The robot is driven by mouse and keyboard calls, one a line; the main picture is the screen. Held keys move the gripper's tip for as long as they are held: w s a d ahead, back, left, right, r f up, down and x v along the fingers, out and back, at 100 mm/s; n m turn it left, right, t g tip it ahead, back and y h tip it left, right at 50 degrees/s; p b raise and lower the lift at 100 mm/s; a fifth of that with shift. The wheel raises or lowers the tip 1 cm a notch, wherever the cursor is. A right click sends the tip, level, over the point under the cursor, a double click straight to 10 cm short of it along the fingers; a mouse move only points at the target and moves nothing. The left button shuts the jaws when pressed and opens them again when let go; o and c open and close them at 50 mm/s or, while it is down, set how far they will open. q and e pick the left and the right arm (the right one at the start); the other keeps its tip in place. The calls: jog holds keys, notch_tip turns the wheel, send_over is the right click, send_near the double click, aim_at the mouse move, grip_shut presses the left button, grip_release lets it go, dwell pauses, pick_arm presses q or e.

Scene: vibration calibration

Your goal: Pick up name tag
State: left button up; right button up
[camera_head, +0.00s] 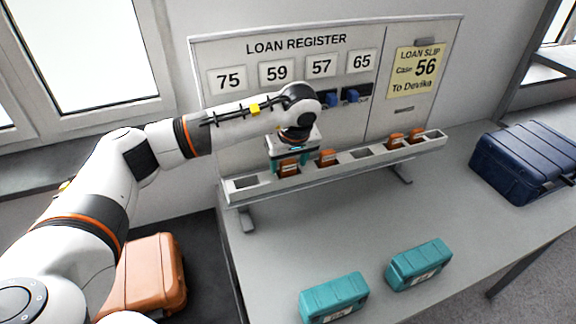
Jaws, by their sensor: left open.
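Several orange name tags stand in the slots of a pale rack (262,190) in front of the board. One orange tag (289,170) is directly below and between the fingers of my left gripper (289,165). The gripper points down, with teal fingers on either side of that tag, and is open. Whether the fingers touch the tag is too small to tell. Another orange tag (327,158) stands just to the right, and further tags (395,142) and (416,135) stand near the rack's right end. My right gripper is not in view.
The Loan Register board (230,110) stands behind the rack, with number cards and a yellow loan slip (415,72). Two teal cases (335,296), (419,263) lie at the table's front, a navy case (525,160) at right. An orange case (150,275) is at lower left. The table's middle is clear.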

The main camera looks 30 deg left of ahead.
pick_arm(q)
jog(key=shift+w+f, duration=0.1)
jog(key=shift+f, duration=0.2)
jog(key=c, duration=1.1)
jog(key=shift+o, duration=0.2)
jog(key=shift+r, duration=0.15)
